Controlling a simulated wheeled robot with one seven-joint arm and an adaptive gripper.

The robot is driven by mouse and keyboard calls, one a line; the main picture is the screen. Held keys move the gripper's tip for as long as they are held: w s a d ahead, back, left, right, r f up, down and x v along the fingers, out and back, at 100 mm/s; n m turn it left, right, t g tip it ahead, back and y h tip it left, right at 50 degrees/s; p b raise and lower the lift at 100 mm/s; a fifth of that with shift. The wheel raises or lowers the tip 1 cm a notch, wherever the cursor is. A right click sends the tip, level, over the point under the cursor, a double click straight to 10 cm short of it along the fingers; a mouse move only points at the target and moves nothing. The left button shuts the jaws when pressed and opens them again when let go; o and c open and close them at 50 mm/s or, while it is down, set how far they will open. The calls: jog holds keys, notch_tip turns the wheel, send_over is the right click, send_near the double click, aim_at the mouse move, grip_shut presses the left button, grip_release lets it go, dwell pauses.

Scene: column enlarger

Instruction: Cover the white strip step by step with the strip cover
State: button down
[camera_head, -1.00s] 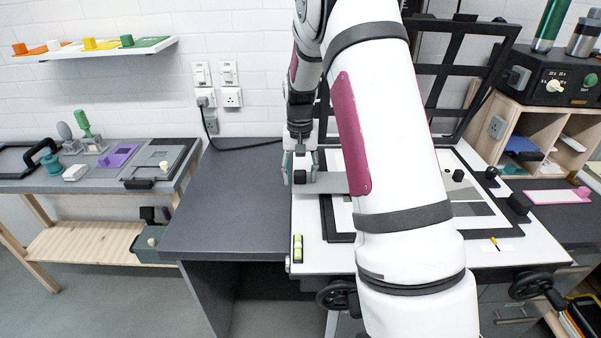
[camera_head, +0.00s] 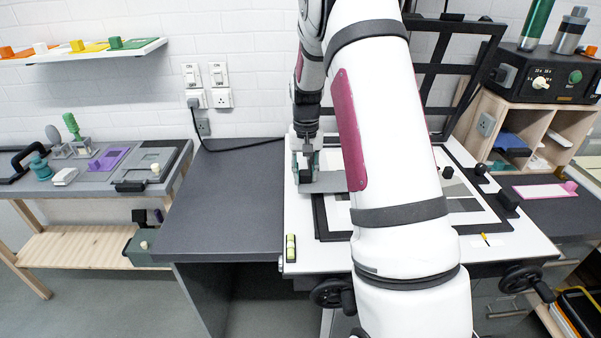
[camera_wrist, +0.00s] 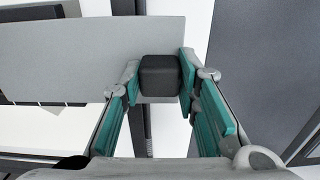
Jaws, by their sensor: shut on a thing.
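My gripper (camera_head: 305,174) is shut on the black knob (camera_wrist: 160,76) at one end of the strip cover, a flat light grey plate (camera_head: 328,183). In the wrist view the cover (camera_wrist: 80,52) extends left from the fingers. The cover lies over the left side of the black frame (camera_head: 320,222) on the white table; whether it touches the frame cannot be told. A white surface with small black marks (camera_wrist: 40,125) shows below the cover's edge in the wrist view. I cannot tell whether this is the white strip. My arm hides much of the framed area in the head view.
A small yellow-green level (camera_head: 290,248) is at the table's left front edge. Black knobs (camera_head: 508,200) stand to the right. An open black lattice frame (camera_head: 450,75) rises behind. A dark bench (camera_head: 220,205) to the left is clear.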

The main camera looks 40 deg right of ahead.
jog(key=c, duration=1.2)
grip_release()
notch_tip(320, 180, up, 12)
jog(key=shift+r, duration=0.1)
jog(key=s+a+r+n+t, duration=0.3)
jog(key=s+a+r, duration=0.75)
jog(key=a, duration=0.35)
jog(key=s+a+n+t, duration=0.1)
jog(key=s+a, duration=0.2)
jog(key=s, duration=0.2)
jog(key=s+a+n, duration=0.1)
jog(key=s+a, duration=0.2)
jog(key=s, duration=0.2)
jog(key=s+a+n+t, duration=0.1)
jog(key=s+a, duration=0.2)
jog(key=s, duration=0.2)
jog(key=shift+s+a+n+t, duration=0.1)
jog(key=shift+s+n+t, duration=0.2)
jog(key=shift+n, duration=0.1)
